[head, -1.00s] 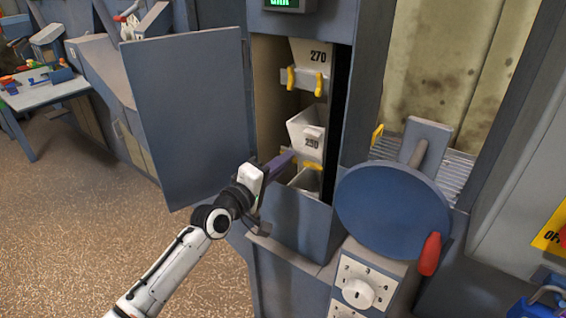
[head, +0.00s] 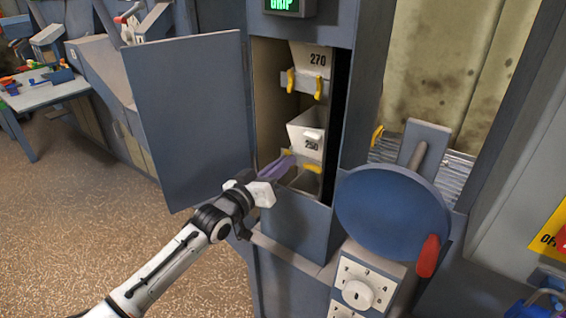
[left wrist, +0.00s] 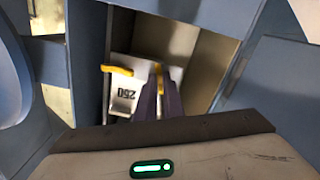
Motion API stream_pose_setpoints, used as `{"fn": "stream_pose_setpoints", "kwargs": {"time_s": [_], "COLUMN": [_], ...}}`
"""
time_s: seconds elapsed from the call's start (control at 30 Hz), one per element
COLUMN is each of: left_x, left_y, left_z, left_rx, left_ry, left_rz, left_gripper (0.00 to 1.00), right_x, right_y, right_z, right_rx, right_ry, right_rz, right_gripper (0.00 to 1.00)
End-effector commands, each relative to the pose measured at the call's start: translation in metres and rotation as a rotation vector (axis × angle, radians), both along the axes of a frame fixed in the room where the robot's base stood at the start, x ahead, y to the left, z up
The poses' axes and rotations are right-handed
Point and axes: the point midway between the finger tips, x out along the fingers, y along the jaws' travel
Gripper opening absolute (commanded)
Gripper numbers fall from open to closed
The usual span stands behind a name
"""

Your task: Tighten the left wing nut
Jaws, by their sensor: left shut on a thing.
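The bucket marked 250 (head: 307,140) hangs in the open elevator shaft, with yellow wing nuts at its lower edge. The left wing nut (head: 287,153) is at the tips of my left gripper (head: 289,160), whose dark fingers are shut on it and partly hide it. In the left wrist view, the bucket number is upside down. There the left wing nut (left wrist: 158,75) stands between the fingertips of my left gripper (left wrist: 158,88). The right wing nut (left wrist: 117,70) lies crosswise beside it, apart from the fingers. My right gripper is not in view.
The bucket marked 270 (head: 312,58) hangs above with two upright yellow wing nuts. An open blue door (head: 190,115) stands left of the shaft. A blue wheel (head: 392,212) with a red handle (head: 428,257) is at the right. A green-lettered display (head: 283,4) is on top.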

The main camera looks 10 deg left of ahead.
Motion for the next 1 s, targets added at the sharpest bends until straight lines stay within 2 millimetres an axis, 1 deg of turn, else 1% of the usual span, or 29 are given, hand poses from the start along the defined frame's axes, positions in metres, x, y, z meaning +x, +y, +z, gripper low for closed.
{"fn": "stream_pose_setpoints", "kwargs": {"time_s": [0.2,0.5,0.7,1.0], "left_x": [-0.0002,-0.0002,-0.0002,-0.0002], "left_y": [0.0004,0.0001,0.0001,0.0001], "left_z": [-0.0001,-0.0008,-0.001,-0.0012], "left_rx": [0.166,0.317,0.362,0.377], "left_ry": [-0.066,-0.126,-0.146,-0.153], "left_rz": [0.0,0.0,0.0,-0.001], "left_gripper": [0.0,0.0,0.0,0.0], "right_x": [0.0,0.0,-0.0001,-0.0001], "right_y": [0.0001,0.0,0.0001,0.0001], "right_z": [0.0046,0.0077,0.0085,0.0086], "right_rx": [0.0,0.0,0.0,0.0], "right_ry": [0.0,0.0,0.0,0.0], "right_rz": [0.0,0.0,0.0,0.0], "right_gripper": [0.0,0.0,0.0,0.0]}}
